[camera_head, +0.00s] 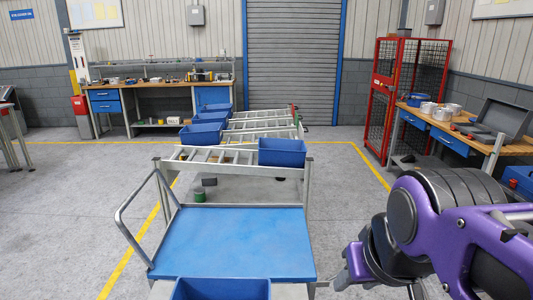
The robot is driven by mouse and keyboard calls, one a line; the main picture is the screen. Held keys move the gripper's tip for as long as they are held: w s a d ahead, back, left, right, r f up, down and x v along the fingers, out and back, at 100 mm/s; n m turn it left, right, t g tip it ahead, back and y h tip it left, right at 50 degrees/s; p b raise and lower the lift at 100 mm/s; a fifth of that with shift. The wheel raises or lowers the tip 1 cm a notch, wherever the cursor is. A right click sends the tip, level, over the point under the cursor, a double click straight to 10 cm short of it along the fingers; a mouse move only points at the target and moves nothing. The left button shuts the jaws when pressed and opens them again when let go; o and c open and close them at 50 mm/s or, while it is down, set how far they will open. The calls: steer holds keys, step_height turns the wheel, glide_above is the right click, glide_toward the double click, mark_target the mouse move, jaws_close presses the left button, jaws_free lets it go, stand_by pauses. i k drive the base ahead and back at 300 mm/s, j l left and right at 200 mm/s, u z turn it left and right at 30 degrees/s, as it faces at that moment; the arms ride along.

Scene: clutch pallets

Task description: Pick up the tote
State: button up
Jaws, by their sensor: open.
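Several blue totes show. One tote (222,290) is at the bottom edge, partly cut off, in front of the blue cart deck. Another tote (282,153) sits at the right end of the near roller rack. Two more, a nearer tote (201,135) and a farther tote (212,117), stand on the left of the racks behind. My gripper (381,284) is at the lower right, at the end of my purple arm. Its fingers are apart with nothing seen between them. It is right of the nearest tote and touches none.
A cart with a bare blue deck (235,242) and a bent metal handle (135,220) stands in the middle. A red mesh cage (408,95) and a workbench (458,135) are on the right. Another workbench (160,88) is at the back left. Floor is clear on the left.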

mark_target(272, 152)
steer(key=i+l+z, duration=0.25)
steer(key=l, duration=0.25)
steer(key=i+l+z, duration=0.1)
steer(key=l+z, duration=0.15)
steer(key=l, duration=0.3)
steer(key=i+l+z, duration=0.25)
steer(key=l, duration=0.15)
steer(key=i+l+z, duration=0.25)
steer(key=i+l+u, duration=0.1)
steer(key=i+l, duration=0.2)
steer(key=i, duration=0.2)
steer(key=i+l+u, duration=0.1)
steer(key=i+l, duration=0.25)
steer(key=i, duration=0.15)
steer(key=i+u, duration=0.95)
steer(key=i+l+u, duration=0.15)
steer(key=i+u, duration=0.15)
steer(key=u, duration=0.15)
steer(key=i+l+u, duration=0.25)
steer(key=u, duration=0.25)
steer(key=i+l+u, duration=0.3)
steer(key=u, duration=0.15)
steer(key=i+l+u, duration=0.15)
steer(key=l+u, duration=0.75)
steer(key=i+l, duration=0.05)
